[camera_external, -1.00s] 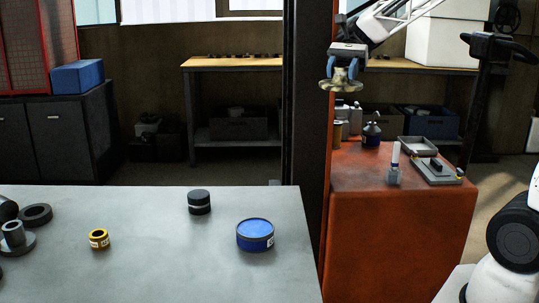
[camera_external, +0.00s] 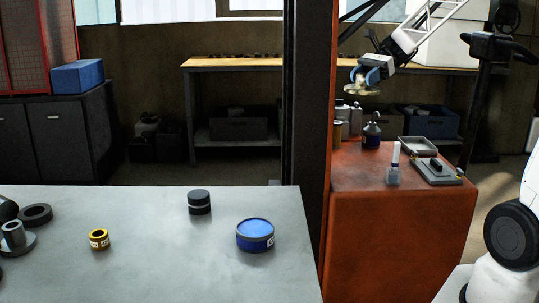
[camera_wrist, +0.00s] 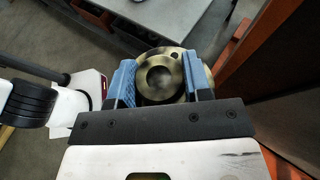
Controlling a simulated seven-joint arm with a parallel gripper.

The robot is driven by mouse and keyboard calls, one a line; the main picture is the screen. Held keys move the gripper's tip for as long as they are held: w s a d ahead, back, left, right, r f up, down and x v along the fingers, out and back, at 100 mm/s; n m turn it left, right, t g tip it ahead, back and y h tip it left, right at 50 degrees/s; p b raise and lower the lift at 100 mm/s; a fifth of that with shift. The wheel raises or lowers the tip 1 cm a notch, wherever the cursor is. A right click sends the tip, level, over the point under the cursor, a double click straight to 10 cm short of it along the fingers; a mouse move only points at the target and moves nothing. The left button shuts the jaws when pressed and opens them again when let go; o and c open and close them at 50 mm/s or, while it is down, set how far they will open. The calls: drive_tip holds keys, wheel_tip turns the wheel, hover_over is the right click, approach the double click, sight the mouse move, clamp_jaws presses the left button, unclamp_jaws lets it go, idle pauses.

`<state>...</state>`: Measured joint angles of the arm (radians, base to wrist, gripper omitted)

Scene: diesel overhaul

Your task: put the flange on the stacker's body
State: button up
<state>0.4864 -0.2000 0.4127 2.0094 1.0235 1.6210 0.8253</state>
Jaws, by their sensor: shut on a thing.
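The flange (camera_external: 354,92) is a brassy, round, wide-rimmed piece with a raised collar. My gripper (camera_external: 366,78) is shut on it, with the blue fingers at its sides, and holds it in the air. In the wrist view the flange (camera_wrist: 177,70) shows its central hole between the two blue fingers of my gripper (camera_wrist: 158,68). The orange block, apparently the stacker's body (camera_external: 396,250), stands below, beside a dark mast (camera_external: 303,120). The flange appears above its top in the external view and apart from it.
The orange top carries a bottle (camera_external: 371,134), a white-tipped tool (camera_external: 394,168), a shallow tray (camera_external: 417,147) and a grey block (camera_external: 438,172). The front part of the top is clear. A grey table (camera_external: 150,270) at left holds a blue tin (camera_external: 255,236) and several round parts.

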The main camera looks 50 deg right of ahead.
drive_tip(key=w+d+f+m+t+h, duration=0.3)
drive_tip(key=w+d+f+m+t, duration=0.2)
drive_tip(key=w+d+f, duration=0.3)
drive_tip(key=w+d+f+m+t+h, duration=0.3)
drive_tip(key=w+d+f+m+t, duration=0.2)
drive_tip(key=d+f, duration=1.1)
drive_tip(key=w+d+m, duration=0.1)
drive_tip(key=w+d, duration=0.1)
drive_tip(key=d, duration=0.2)
drive_tip(key=shift+w+t+h, duration=0.3)
drive_tip(key=shift+w, duration=0.05)
drive_tip(key=shift+f, duration=3.1)
drive_tip(key=shift+f, duration=1.85)
drive_tip(key=shift+f, duration=0.15)
